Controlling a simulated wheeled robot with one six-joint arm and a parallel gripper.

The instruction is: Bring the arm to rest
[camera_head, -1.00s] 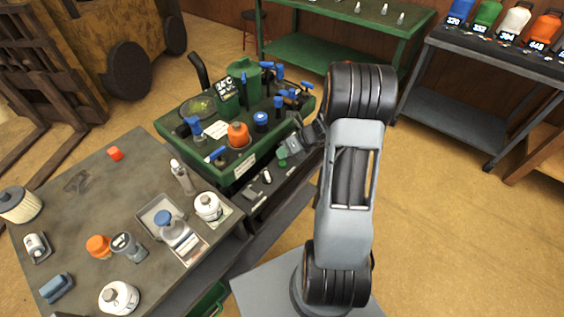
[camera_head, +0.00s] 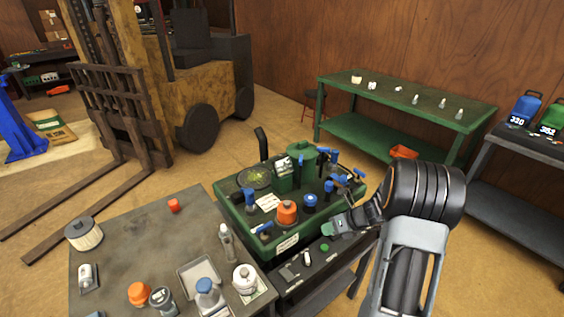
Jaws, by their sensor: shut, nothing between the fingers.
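My arm (camera_head: 412,250) rises from the bottom right of the head view and bends over at a thick black joint. My gripper (camera_head: 338,226) points left from it, at the front right corner of the green machine (camera_head: 290,245). Its fingers are small and partly merge with the dark parts behind them. It is shut with nothing seen in it. I cannot tell whether it touches the machine or hovers in front of it.
A grey table (camera_head: 135,235) with bottles, caps and a filter stands at left. A black tray (camera_head: 300,278) lies below the machine's front. A yellow forklift (camera_head: 165,85), a green bench (camera_head: 400,98) and a grey shelf (camera_head: 525,205) stand behind. Floor between them is open.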

